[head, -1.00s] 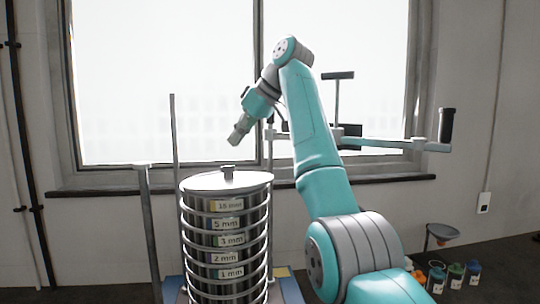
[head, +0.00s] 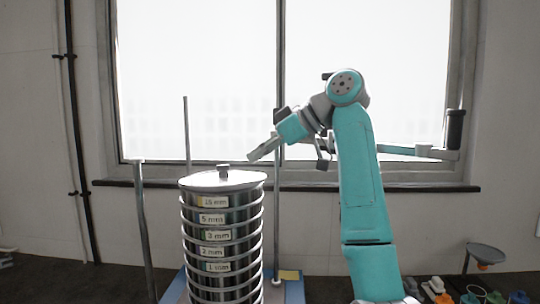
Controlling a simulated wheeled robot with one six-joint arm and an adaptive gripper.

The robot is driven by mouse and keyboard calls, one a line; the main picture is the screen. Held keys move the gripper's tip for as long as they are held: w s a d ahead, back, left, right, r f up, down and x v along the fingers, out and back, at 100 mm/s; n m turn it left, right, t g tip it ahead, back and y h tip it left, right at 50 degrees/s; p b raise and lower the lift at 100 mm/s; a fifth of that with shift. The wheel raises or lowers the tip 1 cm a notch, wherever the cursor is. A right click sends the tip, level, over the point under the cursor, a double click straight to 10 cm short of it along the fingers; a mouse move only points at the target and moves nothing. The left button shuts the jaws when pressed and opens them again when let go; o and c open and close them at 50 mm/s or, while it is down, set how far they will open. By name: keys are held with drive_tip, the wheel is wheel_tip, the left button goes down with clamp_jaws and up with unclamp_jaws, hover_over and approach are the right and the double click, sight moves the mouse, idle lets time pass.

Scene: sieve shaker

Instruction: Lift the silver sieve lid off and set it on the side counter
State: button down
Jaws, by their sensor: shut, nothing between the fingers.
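The silver sieve lid (head: 202,181) lies flat on top of the sieve stack (head: 222,240), with a small dark knob (head: 223,171) at its middle. The stack's sieves carry size labels such as 15 mm and 5 mm. My gripper (head: 252,158) is shut and empty, a little above and to the right of the knob in the head view, apart from the lid. It points down and to the left. The side counter cannot be made out in this view.
Upright shaker rods (head: 187,135) stand around the stack, one tall rod (head: 277,225) at its right and a grey post (head: 146,230) at its left. A window fills the back.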

hover_over(229, 178)
drive_tip(key=shift+w+f, duration=0.15)
drive_tip(key=shift+f, duration=0.75)
